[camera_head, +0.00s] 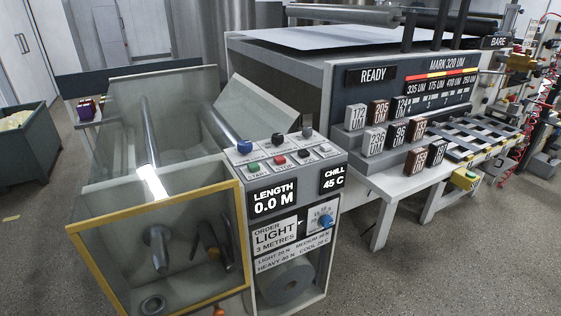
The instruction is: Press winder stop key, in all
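The winder's control console (243,179) stands at the middle, with a sloped key panel on top. A red key (279,160) sits in the front row between a green key (253,167) and a black key (303,153). The small labels by the keys are too small to read surely, so I cannot confirm which is the stop key. The length display (272,199) reads 0.0 M and the chill display (333,179) reads 45 C. The winder enclosure (96,214), with clear panels and a yellow frame, is left of the console. Neither gripper is in view.
An order card (275,236) reads LIGHT, 3 metres, beside a blue dial (326,221). The coating machine (275,66) at right shows a READY sign (373,75) and several numbered blocks. Floor in front right is clear.

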